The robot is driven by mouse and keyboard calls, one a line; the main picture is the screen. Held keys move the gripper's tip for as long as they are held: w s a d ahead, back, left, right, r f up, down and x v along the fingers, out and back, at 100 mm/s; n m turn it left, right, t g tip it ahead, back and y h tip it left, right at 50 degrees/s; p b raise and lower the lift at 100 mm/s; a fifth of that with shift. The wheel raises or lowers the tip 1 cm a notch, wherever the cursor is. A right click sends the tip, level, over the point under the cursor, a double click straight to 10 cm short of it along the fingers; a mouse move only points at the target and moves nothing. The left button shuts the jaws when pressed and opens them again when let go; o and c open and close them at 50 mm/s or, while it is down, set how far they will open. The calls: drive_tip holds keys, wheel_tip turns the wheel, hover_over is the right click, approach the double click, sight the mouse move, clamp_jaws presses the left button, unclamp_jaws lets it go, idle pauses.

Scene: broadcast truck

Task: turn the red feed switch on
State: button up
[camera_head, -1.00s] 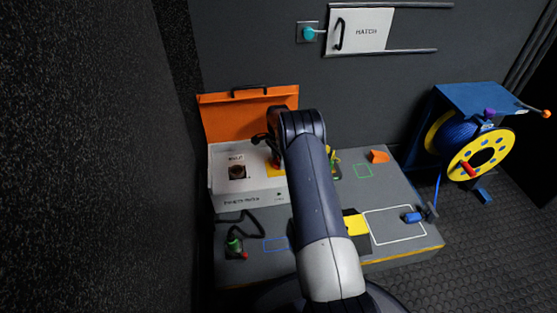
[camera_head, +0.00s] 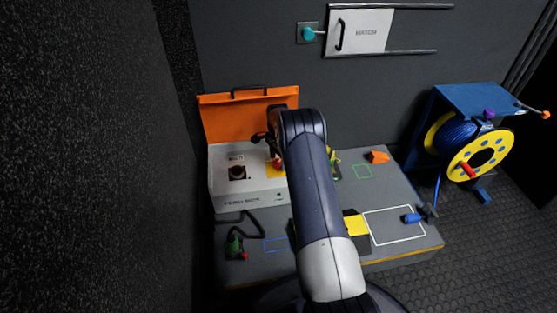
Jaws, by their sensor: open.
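A white box labelled as a feed box (camera_head: 250,198) stands at the back left of the grey bench, with its orange lid (camera_head: 228,118) raised behind it. A small red part on a yellow plate, which looks like the red feed switch (camera_head: 277,163), is at the right side of the box top, partly hidden by my arm. My gripper (camera_head: 268,146) is open just above and behind the red part. Its fingers are small and partly covered, so I cannot tell whether they touch the switch or which way it is set.
A dark round socket (camera_head: 237,172) is on the box's left. A green connector (camera_head: 234,245) with a dark cable lies in front. An orange block (camera_head: 378,157) and blue plug (camera_head: 412,218) are on the bench's right. A cable reel (camera_head: 476,154) stands farther right. A turquoise knob (camera_head: 308,34) is on the wall.

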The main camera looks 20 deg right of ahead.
sight(279, 162)
wheel_tip(279, 162, up, 10)
drive_tip(key=p, duration=0.3)
drive_tip(key=shift+p, duration=0.3)
drive_tip(key=shift+f, duration=0.1)
wheel_tip(279, 162, down, 11)
drive_tip(key=b, duration=0.4)
drive_tip(key=shift+r, duration=0.2)
drive_tip(key=shift+r, duration=0.1)
